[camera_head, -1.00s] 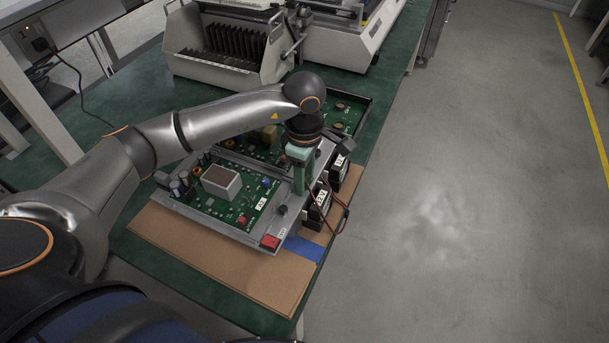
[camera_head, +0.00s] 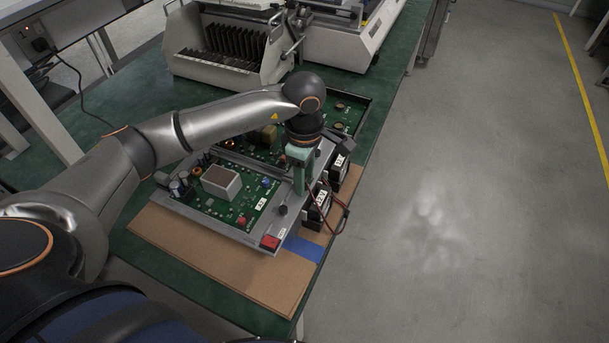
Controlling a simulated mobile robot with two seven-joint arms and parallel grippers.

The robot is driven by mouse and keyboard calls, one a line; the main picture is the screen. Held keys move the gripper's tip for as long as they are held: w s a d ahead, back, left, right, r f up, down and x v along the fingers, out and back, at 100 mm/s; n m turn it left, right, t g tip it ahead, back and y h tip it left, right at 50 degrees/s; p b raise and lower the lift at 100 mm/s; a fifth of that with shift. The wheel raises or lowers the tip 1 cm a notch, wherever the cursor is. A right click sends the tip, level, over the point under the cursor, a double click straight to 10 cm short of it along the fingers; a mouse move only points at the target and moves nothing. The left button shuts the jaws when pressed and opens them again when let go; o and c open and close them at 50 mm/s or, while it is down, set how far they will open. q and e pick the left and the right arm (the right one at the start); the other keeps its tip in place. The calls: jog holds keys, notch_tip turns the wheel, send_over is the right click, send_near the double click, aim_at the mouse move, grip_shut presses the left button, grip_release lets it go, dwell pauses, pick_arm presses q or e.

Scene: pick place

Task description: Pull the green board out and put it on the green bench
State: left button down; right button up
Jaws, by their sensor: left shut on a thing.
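The green board (camera_head: 235,205) is a circuit board with a silver block, capacitors and a red part, set in a grey metal tray (camera_head: 225,236) on the bench. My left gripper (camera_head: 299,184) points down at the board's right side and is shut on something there. The arm and gripper body hide the exact contact, so I cannot tell which edge is held. The green bench (camera_head: 120,90) has a dark green top that runs under everything. My right gripper is not in view.
A brown cardboard sheet (camera_head: 215,265) lies under the tray's near side. Black labelled modules with wires (camera_head: 320,207) sit at the right. A slotted rack (camera_head: 225,50) and a white machine (camera_head: 345,30) stand behind. Bare bench top shows at the left.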

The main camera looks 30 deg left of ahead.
pick_arm(q)
jog(key=shift+r, duration=0.25)
jog(key=shift+r+p, duration=0.75)
jog(key=shift+r, duration=0.4)
jog(key=shift+r, duration=0.15)
